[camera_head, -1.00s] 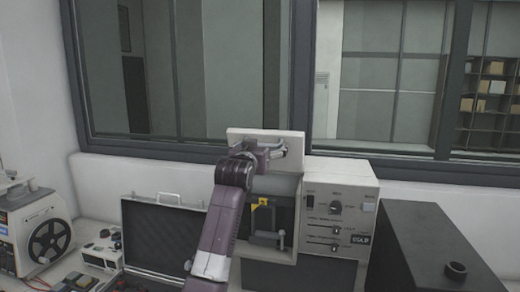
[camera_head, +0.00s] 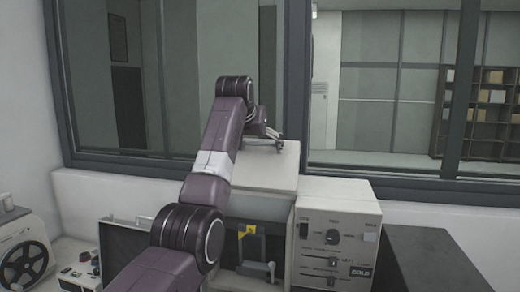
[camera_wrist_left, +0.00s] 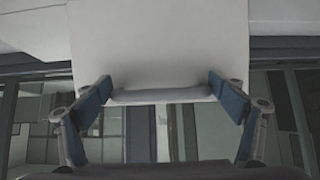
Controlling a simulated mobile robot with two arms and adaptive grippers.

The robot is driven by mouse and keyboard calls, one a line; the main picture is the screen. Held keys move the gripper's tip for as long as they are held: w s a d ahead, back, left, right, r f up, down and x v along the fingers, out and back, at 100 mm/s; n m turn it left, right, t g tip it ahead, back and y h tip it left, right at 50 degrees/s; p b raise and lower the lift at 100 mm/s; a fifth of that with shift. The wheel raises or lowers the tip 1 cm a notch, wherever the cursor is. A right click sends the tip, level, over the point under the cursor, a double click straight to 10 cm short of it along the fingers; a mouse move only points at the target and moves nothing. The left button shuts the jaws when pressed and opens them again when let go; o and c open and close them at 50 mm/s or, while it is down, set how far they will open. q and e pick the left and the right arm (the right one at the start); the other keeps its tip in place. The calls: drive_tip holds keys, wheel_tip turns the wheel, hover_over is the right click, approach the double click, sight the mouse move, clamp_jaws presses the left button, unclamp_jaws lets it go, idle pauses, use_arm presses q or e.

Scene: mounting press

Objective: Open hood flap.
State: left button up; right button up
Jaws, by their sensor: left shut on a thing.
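The hood flap (camera_head: 262,168) is a pale cream panel on top of the mounting press (camera_head: 337,237). It is raised, and its broad face shows in the head view, sloping up toward the window. My left gripper (camera_head: 266,138) is at the flap's upper, far edge. In the left wrist view the flap (camera_wrist_left: 160,40) fills the upper middle. A grey handle bar (camera_wrist_left: 160,96) runs along its edge, between the fingers of my left gripper (camera_wrist_left: 160,87), which are shut on it. My right gripper is in neither view.
The press has a control panel with a knob and sliders on its right. Its dark front opening (camera_head: 252,250) sits under the flap. A dark box (camera_head: 425,262) stands at right, a reel machine (camera_head: 25,250) at far left. The window frame (camera_head: 400,182) is close behind.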

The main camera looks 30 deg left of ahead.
use_arm(q)
drive_tip(key=shift+w+a+r, duration=0.1)
drive_tip(key=shift+w+r, duration=0.05)
drive_tip(key=shift+r, duration=0.6)
drive_tip(key=o, duration=1.4)
drive_tip(key=shift+s+d, duration=0.25)
drive_tip(key=shift+s, duration=0.2)
drive_tip(key=v, duration=1.2)
drive_tip(key=shift+r, duration=0.1)
